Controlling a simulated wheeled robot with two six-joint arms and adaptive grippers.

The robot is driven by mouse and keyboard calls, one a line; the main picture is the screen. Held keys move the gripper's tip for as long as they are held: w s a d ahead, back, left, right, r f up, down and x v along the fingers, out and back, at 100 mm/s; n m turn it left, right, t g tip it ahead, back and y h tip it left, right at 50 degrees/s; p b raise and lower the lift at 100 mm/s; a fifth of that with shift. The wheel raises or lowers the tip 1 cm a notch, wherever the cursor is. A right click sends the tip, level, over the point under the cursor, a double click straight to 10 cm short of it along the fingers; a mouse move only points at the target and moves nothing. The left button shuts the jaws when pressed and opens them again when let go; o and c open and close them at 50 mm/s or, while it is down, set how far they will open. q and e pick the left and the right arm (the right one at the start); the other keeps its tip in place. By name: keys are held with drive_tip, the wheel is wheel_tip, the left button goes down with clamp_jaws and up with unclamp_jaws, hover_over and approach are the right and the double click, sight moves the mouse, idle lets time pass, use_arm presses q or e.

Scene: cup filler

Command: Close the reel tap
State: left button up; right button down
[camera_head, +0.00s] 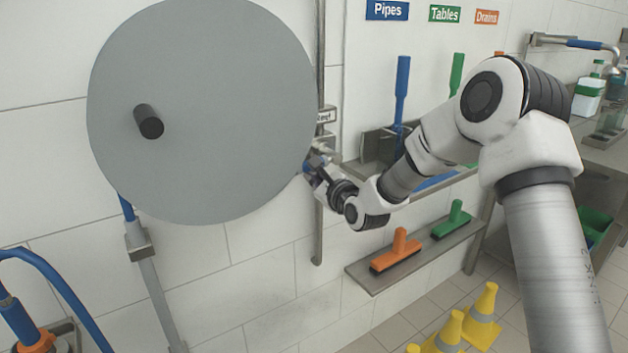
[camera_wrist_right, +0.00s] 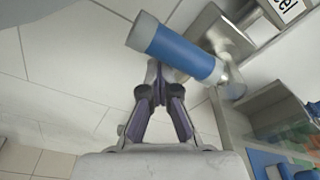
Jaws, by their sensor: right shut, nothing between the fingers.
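The reel tap has a blue lever handle (camera_wrist_right: 180,48) with grey ends. In the right wrist view it lies slanted across the upper middle, joined to a metal valve body at its right. In the head view the tap body (camera_head: 324,146) shows small on the wall pipe, at the right edge of the big grey reel disc (camera_head: 215,100). My right gripper (camera_head: 308,170) is shut and empty beside the tap. In the right wrist view its fingertips (camera_wrist_right: 155,72) are at the handle's lower edge; I cannot tell whether they touch it. My left gripper is not in view.
A black knob (camera_head: 149,121) sticks out of the disc. Blue and green brushes hang right of the pipe. A low shelf (camera_head: 420,252) holds orange and green squeegees. Yellow cones (camera_head: 482,316) stand on the floor. A blue hose (camera_head: 60,282) is at the lower left.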

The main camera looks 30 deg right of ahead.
drive_tip(key=shift+w+r, duration=0.1)
drive_tip(key=shift+r, duration=0.3)
drive_tip(key=shift+f, duration=0.1)
